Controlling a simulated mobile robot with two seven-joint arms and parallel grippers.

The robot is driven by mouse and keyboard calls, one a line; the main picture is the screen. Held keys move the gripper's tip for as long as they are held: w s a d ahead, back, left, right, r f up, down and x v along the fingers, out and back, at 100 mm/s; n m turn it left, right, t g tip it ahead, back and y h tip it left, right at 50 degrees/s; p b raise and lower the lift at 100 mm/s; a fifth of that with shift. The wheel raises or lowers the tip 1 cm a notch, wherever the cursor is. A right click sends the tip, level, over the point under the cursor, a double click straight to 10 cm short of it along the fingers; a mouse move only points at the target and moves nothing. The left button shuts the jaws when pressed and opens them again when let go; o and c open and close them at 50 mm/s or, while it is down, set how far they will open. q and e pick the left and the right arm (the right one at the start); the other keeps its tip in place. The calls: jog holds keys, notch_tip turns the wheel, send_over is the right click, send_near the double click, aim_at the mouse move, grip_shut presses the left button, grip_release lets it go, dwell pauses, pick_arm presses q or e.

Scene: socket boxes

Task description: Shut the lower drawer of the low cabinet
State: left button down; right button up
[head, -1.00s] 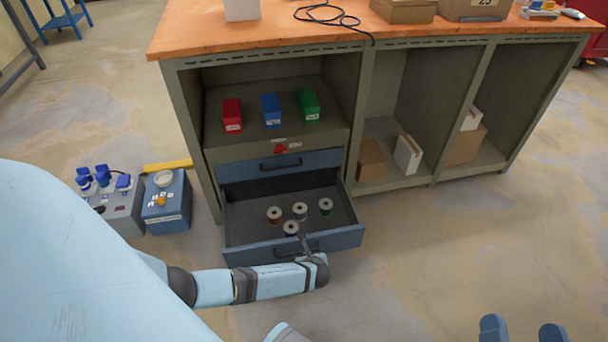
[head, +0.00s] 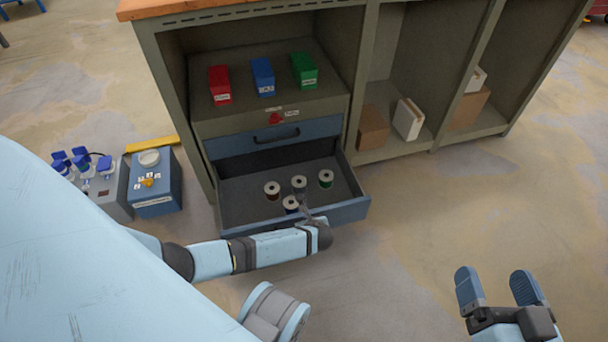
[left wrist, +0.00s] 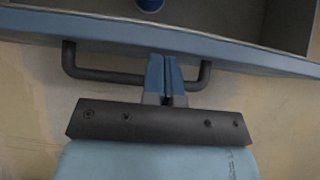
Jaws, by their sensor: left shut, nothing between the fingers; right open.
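The lower drawer (head: 345,213) of the low cabinet (head: 172,110) stands pulled out, with several spools (head: 272,190) inside. My left gripper (head: 305,211) is at the middle of the drawer front. In the left wrist view, the shut fingers (left wrist: 164,65) are at the drawer's dark bar handle (left wrist: 105,77), between its two ends, with nothing held. Whether they touch the drawer front (left wrist: 235,52) I cannot tell. My left forearm and hand hide part of the front in the head view. My right gripper (head: 498,290) is open and empty, over the floor at lower right.
The upper drawer (head: 235,146) is shut. Red (head: 220,85), blue (head: 263,77) and green (head: 303,70) boxes stand on the shelf above. A blue box (head: 155,185) stands on the floor left of the cabinet. The floor right of the drawer is clear.

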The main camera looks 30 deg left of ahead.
pick_arm(q)
jog(key=shift+w+a, duration=0.15)
dwell(0.4)
